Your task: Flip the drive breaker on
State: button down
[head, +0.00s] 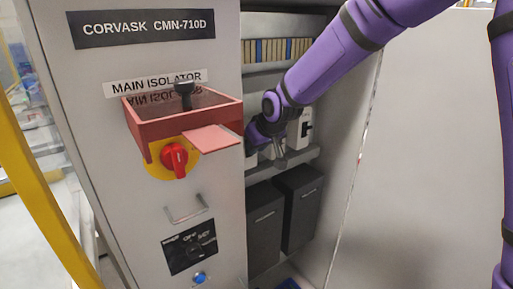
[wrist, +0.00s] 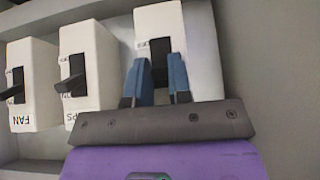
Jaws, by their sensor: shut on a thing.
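Three white breakers with black levers sit in a row inside the cabinet in the wrist view, with their lettering upside down. The left one (wrist: 40,110) reads FAN. The middle one (wrist: 88,45) has a partly hidden label ending in PS. The right one (wrist: 200,45) has its lower label hidden by my gripper, so I cannot read its name. My gripper (wrist: 162,68) has its blue fingers on both sides of this breaker's black lever (wrist: 158,52), shut on it. In the head view my gripper (head: 275,147) reaches into the cabinet and partly hides the breakers; one breaker (head: 295,136) shows at the right.
The cabinet's left panel carries a red isolator guard (head: 141,128) with a flap, a red rotary switch (head: 174,160), a handle (head: 187,216) and a blue button (head: 199,277). Dark boxes (head: 263,228) stand below the breaker shelf. A grey cabinet wall lies close beside the right breaker in the wrist view.

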dwell(0.5)
jog(key=c, duration=1)
grip_release()
jog(key=shift+c, duration=0.2)
jog(key=shift+r, duration=0.1)
jog(key=v, duration=1)
jog(key=shift+r, duration=0.3)
jog(key=shift+s, duration=0.1)
jog(key=s+d+r+m+h, duration=0.2)
jog(key=s+d+r, duration=0.1)
jog(key=s+d, duration=0.4)
jog(key=s+d+r+m+h, duration=0.1)
jog(key=s+d+r, duration=0.3)
jog(key=s+d, duration=0.3)
jog(key=s+d+f+m+h, duration=0.1)
jog(key=s+d+m, duration=0.2)
jog(key=s+d, duration=0.8)
jog(key=s, duration=0.4)
jog(key=shift+s+d+f+m+g, duration=0.2)
jog(key=shift+d+m+g, duration=0.1)
jog(key=shift+d+m, duration=0.1)
